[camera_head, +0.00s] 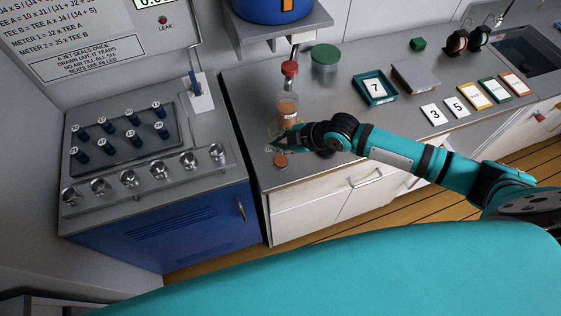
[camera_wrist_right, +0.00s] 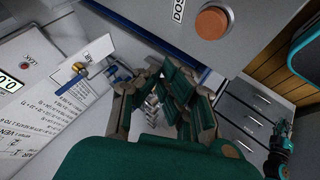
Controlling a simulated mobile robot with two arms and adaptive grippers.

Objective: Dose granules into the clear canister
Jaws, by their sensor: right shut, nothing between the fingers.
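The clear canister (camera_head: 288,112) stands upright on the counter below the blue hopper (camera_head: 270,10), with orange-brown contents showing in it. A red part (camera_head: 290,69) sits just above its top; I cannot tell whether they touch. A round orange-brown button (camera_head: 281,160) lies on the counter in front of the canister. In the right wrist view the button (camera_wrist_right: 212,23) shows beside a partly cut-off label beginning "DOS". My right gripper (camera_head: 274,145) is shut and empty, between the canister and the button, and partly hides the canister's foot.
A sink (camera_head: 520,55) is at far right.

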